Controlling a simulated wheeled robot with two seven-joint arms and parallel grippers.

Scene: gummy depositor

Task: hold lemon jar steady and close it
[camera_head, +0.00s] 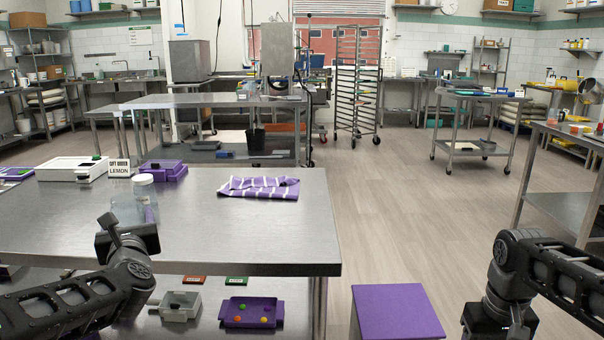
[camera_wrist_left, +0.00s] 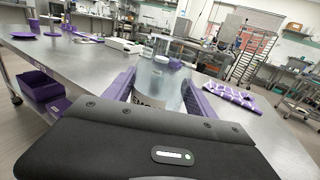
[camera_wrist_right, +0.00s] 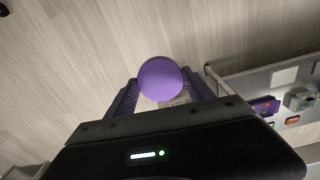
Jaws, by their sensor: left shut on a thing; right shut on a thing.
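A clear jar (camera_head: 146,200) with a dark-lettered label stands on the steel table, behind my left gripper (camera_head: 130,236). The left wrist view shows the jar (camera_wrist_left: 157,84) upright between the two purple fingers, which are shut on it. The label is partly hidden by the gripper body. My right gripper (camera_wrist_right: 160,90) is shut on a round purple lid (camera_wrist_right: 160,78), held out over the floor to the right of the table. In the head view its wrist is at the bottom right; its fingers and the lid are out of frame.
A purple striped cloth (camera_head: 258,188) lies right of the jar. A white box (camera_head: 72,169) and a purple box (camera_head: 164,170) are at the back left. A lower shelf holds a purple tray (camera_head: 252,324). A purple-topped block (camera_head: 398,311) stands beside the table.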

